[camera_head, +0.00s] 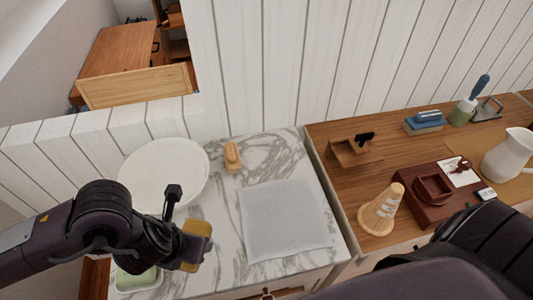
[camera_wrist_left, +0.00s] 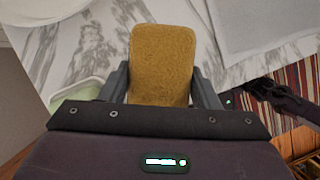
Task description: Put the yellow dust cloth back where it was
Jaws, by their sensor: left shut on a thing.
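The yellow dust cloth (camera_wrist_left: 162,62) is a flat, mustard-coloured pad with rounded corners. My left gripper (camera_wrist_left: 164,85) is shut on it, one finger on each side. In the head view my left gripper (camera_head: 188,243) holds the cloth (camera_head: 196,245) over the front left of the marble top (camera_head: 225,212). I cannot tell how high it is above the marble. My right arm is at the lower right of the head view, and its gripper is not in view.
A white round plate (camera_head: 160,165), a wooden-handled brush (camera_head: 232,156) and a grey-white mat (camera_head: 283,218) lie on the marble. A pale green tray (camera_head: 137,279) is partly hidden by my arm. The wooden counter (camera_head: 335,185) holds a cone (camera_head: 380,212), a box (camera_head: 428,200) and a jug (camera_head: 508,158).

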